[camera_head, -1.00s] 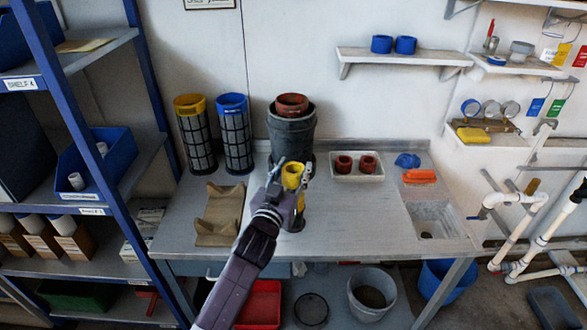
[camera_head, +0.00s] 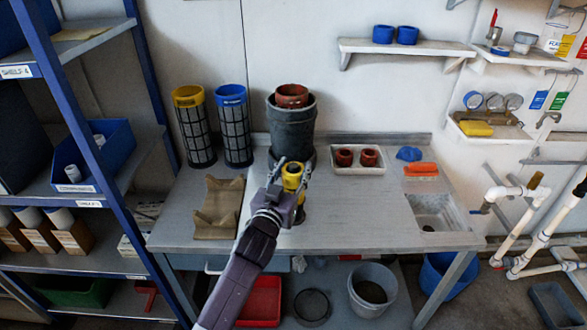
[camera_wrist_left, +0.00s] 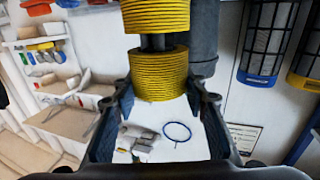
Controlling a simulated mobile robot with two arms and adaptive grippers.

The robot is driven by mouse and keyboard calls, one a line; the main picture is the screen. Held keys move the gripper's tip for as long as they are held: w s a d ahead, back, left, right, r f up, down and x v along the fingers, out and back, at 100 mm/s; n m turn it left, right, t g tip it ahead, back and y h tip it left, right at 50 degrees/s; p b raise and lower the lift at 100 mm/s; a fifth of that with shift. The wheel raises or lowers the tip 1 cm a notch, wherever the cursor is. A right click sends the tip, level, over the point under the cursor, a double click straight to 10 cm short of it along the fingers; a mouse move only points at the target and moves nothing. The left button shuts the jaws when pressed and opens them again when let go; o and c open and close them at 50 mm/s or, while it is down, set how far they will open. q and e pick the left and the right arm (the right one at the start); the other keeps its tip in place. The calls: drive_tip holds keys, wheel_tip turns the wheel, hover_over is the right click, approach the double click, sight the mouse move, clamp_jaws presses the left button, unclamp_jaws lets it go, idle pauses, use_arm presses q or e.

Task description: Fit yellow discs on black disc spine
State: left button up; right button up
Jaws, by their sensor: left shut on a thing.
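A stack of yellow discs (camera_head: 292,172) stands upright on the bench in front of the grey bucket. In the left wrist view, which is upside down, two bands of yellow discs show: one at the picture's top (camera_wrist_left: 155,14) and one nearer my fingers (camera_wrist_left: 158,74). A short length of the black disc spine (camera_wrist_left: 156,42) shows between them. My left gripper (camera_head: 294,170) is shut on the yellow discs, with its fingers (camera_wrist_left: 157,100) on either side of the nearer band. The lower spine is mostly hidden behind my gripper. My right gripper is not in view.
A grey bucket (camera_head: 291,128) with a red-brown ring stands close behind. Yellow-rimmed (camera_head: 194,128) and blue-rimmed (camera_head: 234,128) mesh cylinders stand at the back left. A brown cradle (camera_head: 218,205) lies left of my gripper. A white tray (camera_head: 358,171) is right; bench right of my gripper is clear.

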use_arm(q)
drive_tip(key=shift+f+b, duration=0.5)
drive_tip(key=shift+f, duration=0.2)
drive_tip(key=shift+f, duration=0.1)
drive_tip(key=o, duration=1.2)
drive_tip(key=v, duration=1.2)
